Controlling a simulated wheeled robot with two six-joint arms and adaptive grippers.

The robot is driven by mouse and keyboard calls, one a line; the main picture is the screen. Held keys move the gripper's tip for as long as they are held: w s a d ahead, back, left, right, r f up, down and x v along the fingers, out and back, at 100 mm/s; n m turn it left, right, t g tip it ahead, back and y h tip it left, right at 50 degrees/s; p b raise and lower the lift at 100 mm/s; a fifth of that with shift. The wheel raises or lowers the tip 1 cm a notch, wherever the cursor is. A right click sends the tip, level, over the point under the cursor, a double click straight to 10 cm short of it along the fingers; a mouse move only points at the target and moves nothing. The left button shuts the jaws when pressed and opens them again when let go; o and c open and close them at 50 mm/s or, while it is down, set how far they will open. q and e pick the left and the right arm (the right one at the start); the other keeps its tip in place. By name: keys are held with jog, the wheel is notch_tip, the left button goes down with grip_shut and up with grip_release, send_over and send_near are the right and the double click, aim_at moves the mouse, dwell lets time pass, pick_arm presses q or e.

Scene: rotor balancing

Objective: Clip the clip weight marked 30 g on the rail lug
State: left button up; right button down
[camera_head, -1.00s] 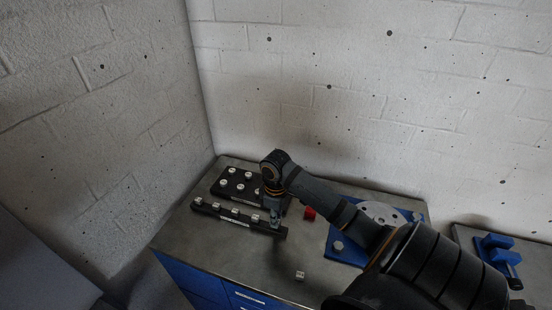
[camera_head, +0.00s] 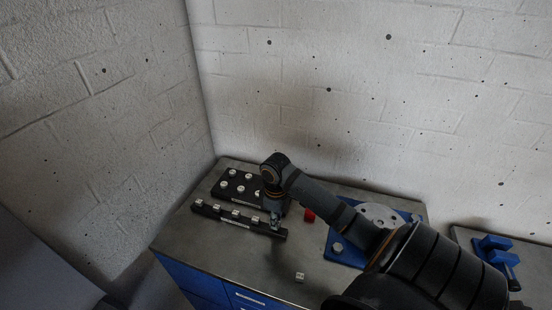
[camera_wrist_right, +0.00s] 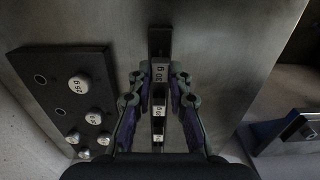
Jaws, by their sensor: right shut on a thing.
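In the head view my right gripper (camera_head: 275,222) points down at the right end of the black rack strip (camera_head: 228,217), where several other pale clip weights stand. I cannot make out the rail lug for certain. My left gripper is not in view.
A black tray with round pale weights (camera_head: 236,184) lies behind the strip. To the right are a red block (camera_head: 309,215) and a grey disc (camera_head: 379,213) on a blue base (camera_head: 345,254), partly hidden by my arm. A small pale block (camera_head: 299,277) lies near the front edge.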

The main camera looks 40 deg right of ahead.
jog(key=shift+f, duration=0.6)
jog(key=c, duration=1.2)
grip_release()
jog(key=shift+c, duration=0.7)
notch_tip(320, 180, up, 6)
jog(key=p, duration=0.6)
jog(key=shift+r+p, duration=0.1)
jog(key=shift+p, duration=0.25)
